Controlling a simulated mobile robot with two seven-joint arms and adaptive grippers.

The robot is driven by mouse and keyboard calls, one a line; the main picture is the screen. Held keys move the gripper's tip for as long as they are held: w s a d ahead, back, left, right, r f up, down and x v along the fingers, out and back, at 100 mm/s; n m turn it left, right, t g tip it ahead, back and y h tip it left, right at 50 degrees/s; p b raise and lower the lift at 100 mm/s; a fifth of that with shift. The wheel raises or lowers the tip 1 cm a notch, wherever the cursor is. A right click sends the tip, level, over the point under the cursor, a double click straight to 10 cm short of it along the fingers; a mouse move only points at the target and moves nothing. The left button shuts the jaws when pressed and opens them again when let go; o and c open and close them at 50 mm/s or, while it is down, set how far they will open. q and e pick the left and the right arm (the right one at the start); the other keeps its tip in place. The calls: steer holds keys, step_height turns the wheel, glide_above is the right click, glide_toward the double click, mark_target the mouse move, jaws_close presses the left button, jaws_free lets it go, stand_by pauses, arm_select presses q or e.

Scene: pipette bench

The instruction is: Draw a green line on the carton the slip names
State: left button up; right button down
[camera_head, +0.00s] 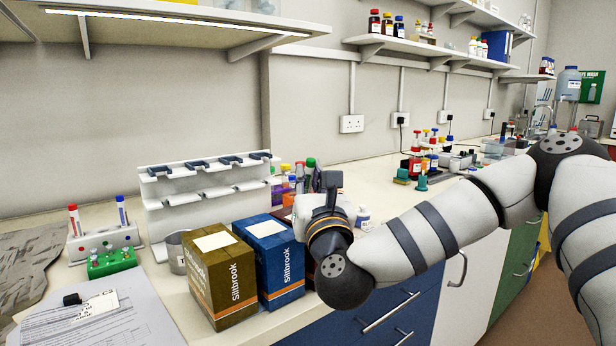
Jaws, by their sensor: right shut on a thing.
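An olive-brown carton (222,278) and a blue carton (272,262), both marked "Siltbrook" with blank white labels on top, stand side by side. A dark red carton (284,214) is mostly hidden behind my right wrist. A small white slip (97,305) lies on a printed sheet at the lower left; its writing is too small to read. A red pen (75,220) and a blue pen (122,211) stand in a white holder (108,241). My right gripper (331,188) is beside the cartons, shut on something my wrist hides. My left gripper is out of view.
A white pipette stand (162,217) is behind the cartons, with a grey cup (176,252) next to it. A green rack (112,261) sits before the pen holder. Capped bottles and tubes crowd the bench farther right. Blue drawers (375,310) lie below the front edge.

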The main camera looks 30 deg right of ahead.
mark_target(314, 160)
steer(key=shift+s+d+f+p, duration=0.15)
steer(key=shift+s+p, duration=0.15)
steer(key=shift+s, duration=0.25)
stand_by(1.3)
steer(key=shift+r, duration=0.3)
stand_by(0.4)
steer(key=shift+r, duration=2.5)
